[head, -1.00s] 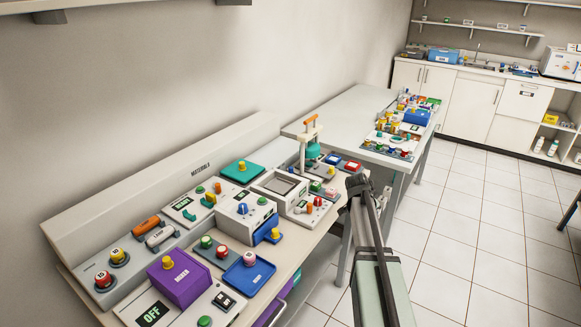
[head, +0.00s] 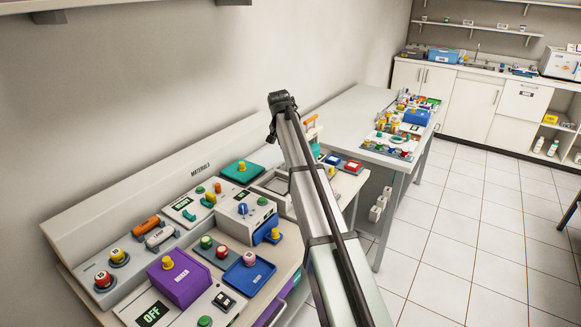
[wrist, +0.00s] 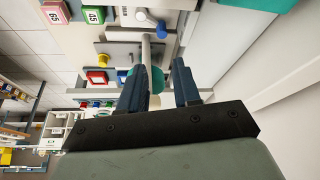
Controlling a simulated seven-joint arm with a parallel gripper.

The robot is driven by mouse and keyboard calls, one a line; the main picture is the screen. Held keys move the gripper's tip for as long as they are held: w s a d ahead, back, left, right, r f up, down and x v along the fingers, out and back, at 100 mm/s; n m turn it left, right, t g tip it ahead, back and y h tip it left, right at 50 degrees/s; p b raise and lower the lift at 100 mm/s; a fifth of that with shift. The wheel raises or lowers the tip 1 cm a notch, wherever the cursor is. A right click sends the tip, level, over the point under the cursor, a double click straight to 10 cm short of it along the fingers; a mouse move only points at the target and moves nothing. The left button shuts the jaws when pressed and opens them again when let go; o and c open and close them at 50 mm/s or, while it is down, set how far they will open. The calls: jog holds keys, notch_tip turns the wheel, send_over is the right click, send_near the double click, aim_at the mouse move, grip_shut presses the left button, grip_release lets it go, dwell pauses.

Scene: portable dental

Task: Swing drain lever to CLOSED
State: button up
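No drain or CLOSED label is legible, so I cannot tell for certain which part is the drain lever. In the wrist view my gripper (wrist: 158,70) is open, its two dark blue fingers spread apart. A pale rod (wrist: 146,48) rises in front of them, and a teal round part (wrist: 157,80) shows in the gap, partly hidden by the left finger. I cannot tell whether a finger touches it. In the head view my arm hides the gripper and most of the stand there; only its orange handle (head: 311,122) shows beside the arm.
The bench holds a purple box (head: 179,279), a blue tray (head: 248,278), a teal pad (head: 242,171) and a white box with a blue knob (head: 244,212). In the wrist view a pink block (wrist: 54,14) and green block (wrist: 93,15) lie left. A wall runs along the right.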

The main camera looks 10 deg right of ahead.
jog(key=x, duration=1.3)
jog(key=shift+w+a+f, duration=0.15)
jog(key=shift+w+f, duration=0.05)
jog(key=shift+f, duration=0.15)
grip_shut()
